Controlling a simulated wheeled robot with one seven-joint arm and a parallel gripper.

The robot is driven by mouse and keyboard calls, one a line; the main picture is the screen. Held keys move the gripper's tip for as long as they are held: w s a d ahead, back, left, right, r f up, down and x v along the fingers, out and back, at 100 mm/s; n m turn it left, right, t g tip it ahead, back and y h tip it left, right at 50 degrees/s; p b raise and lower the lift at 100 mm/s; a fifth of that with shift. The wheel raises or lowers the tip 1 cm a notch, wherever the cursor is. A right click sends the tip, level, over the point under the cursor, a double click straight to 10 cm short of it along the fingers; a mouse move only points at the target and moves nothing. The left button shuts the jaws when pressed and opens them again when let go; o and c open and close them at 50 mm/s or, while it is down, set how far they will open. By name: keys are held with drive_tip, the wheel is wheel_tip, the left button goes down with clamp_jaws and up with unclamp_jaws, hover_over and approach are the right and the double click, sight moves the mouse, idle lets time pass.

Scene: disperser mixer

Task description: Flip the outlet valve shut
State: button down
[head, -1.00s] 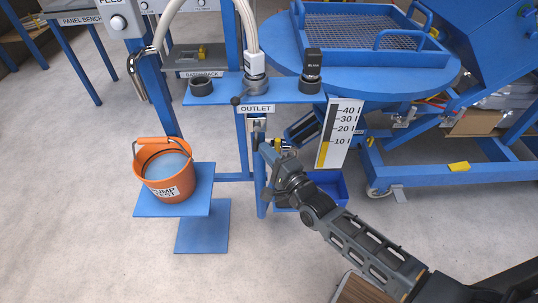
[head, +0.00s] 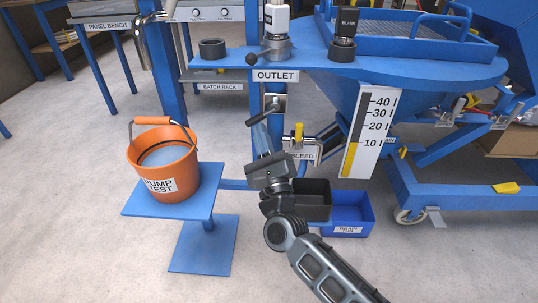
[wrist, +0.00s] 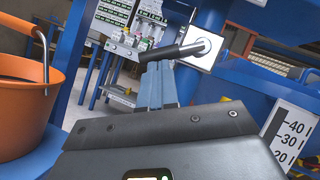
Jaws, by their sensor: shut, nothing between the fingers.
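The outlet label (head: 275,75) is on the front edge of a blue shelf. Below it, a lever (head: 262,117) with a dark grip sticks out to the left from a pale square plate (head: 274,102). In the wrist view the lever's dark grip (wrist: 160,53) lies roughly level, and its metal stem runs right to the plate (wrist: 207,48). My gripper (head: 261,128) is shut and empty, pointing up at the lever. In the wrist view its fingertips (wrist: 157,70) are just below the grip and overlap it in the picture. I cannot tell whether they touch.
An orange bucket (head: 163,155) of liquid stands on a blue stand at left. A bleed tap with a yellow handle (head: 299,133) and a level gauge (head: 369,130) are at right. A black bin (head: 313,200) and a blue bin (head: 345,212) sit below right.

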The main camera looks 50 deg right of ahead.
drive_tip(key=m+g+h+b, duration=0.1)
drive_tip(key=m+h, duration=0.1)
drive_tip(key=w+a+r+m+g+h+b, duration=0.1)
drive_tip(key=m+b, duration=0.1)
drive_tip(key=m, duration=0.1)
drive_tip(key=m+g+h+b, duration=0.1)
drive_tip(key=m+h, duration=0.1)
drive_tip(key=m, duration=0.1)
drive_tip(key=shift+w+a+r+h+b, duration=0.15)
drive_tip(key=shift+w+r+h+b, duration=0.15)
drive_tip(key=shift+w+b, duration=0.1)
drive_tip(key=shift+w+a+r+m+b, duration=0.1)
drive_tip(key=shift+r+m+b, duration=0.2)
drive_tip(key=shift+r+b, duration=0.1)
drive_tip(key=shift+a, duration=0.1)
